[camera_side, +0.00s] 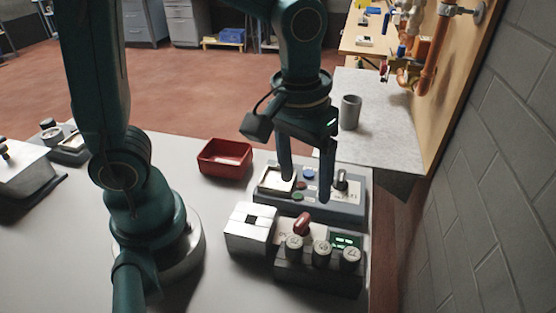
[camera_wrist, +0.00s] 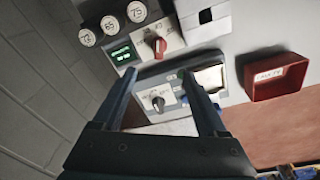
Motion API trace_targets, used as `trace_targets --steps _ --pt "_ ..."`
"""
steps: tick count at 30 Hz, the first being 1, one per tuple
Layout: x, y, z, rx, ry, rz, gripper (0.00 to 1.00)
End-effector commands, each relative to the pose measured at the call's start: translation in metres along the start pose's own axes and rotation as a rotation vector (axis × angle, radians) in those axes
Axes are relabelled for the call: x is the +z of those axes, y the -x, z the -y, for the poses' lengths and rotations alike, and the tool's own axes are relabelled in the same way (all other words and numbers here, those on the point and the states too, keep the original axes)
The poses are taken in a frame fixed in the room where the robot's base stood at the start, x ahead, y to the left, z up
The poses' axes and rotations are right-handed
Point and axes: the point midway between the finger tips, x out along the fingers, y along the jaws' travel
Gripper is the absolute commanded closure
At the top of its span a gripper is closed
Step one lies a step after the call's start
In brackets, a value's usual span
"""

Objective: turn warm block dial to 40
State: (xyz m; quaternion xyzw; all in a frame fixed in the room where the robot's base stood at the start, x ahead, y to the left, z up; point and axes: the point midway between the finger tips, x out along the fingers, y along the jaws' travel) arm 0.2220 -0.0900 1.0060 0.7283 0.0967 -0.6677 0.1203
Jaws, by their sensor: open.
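The block with a red dial (camera_side: 302,223), a green-lit display (camera_side: 346,241) and numbered round caps (camera_side: 322,252) looks like the warm block (camera_side: 318,278). The red dial also shows in the wrist view (camera_wrist: 156,45), on a pale face with scale marks too small to read. My gripper (camera_side: 306,189) is open and empty, fingers pointing down over the grey panel behind the block. In the wrist view my gripper (camera_wrist: 158,73) has its fingers apart, with the red dial beyond their tips. Nothing touches the dial.
The grey panel (camera_side: 325,209) carries a dark lever-like knob (camera_side: 341,180), coloured buttons and a pale square plate (camera_side: 277,180). A white block with a dark slot (camera_side: 250,229) stands left of the warm block. A red tray (camera_side: 225,158) and a grey cup (camera_side: 350,112) stand farther back.

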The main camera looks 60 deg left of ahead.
Motion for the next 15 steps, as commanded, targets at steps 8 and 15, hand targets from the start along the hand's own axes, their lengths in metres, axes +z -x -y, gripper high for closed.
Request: trace_targets --steps 8,15 --pt "0.001 0.027 0.016 0.049 0.014 -0.107 0.25" --pt "0.006 0.043 0.03 0.075 -0.006 -0.193 0.25"
